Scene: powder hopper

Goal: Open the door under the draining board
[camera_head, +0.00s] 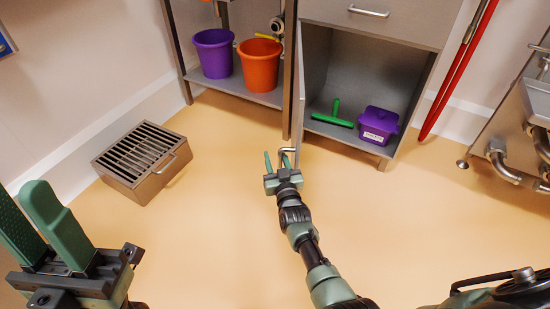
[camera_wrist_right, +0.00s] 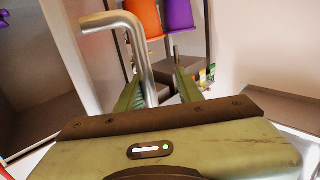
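The grey cabinet door (camera_head: 299,95) under the drawer stands swung open at the compartment's left side, seen nearly edge-on. Its bent metal handle (camera_head: 287,151) sticks out low on the door. In the right wrist view the handle (camera_wrist_right: 143,55) passes between the fingers of my right gripper (camera_wrist_right: 160,92), nearer the left finger. A gap shows on its right, so the gripper is open around it. In the head view my right gripper (camera_head: 276,161) is at the handle. My left gripper (camera_head: 40,215) is at the lower left, fingers apart and empty, far from the door.
Inside the cabinet (camera_head: 390,75) are a green squeegee (camera_head: 333,115) and a purple box (camera_head: 378,125). Purple (camera_head: 213,53) and orange (camera_head: 259,65) buckets stand on a shelf to the left. A grated metal box (camera_head: 143,160) lies on the floor. Floor right of my arm is clear.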

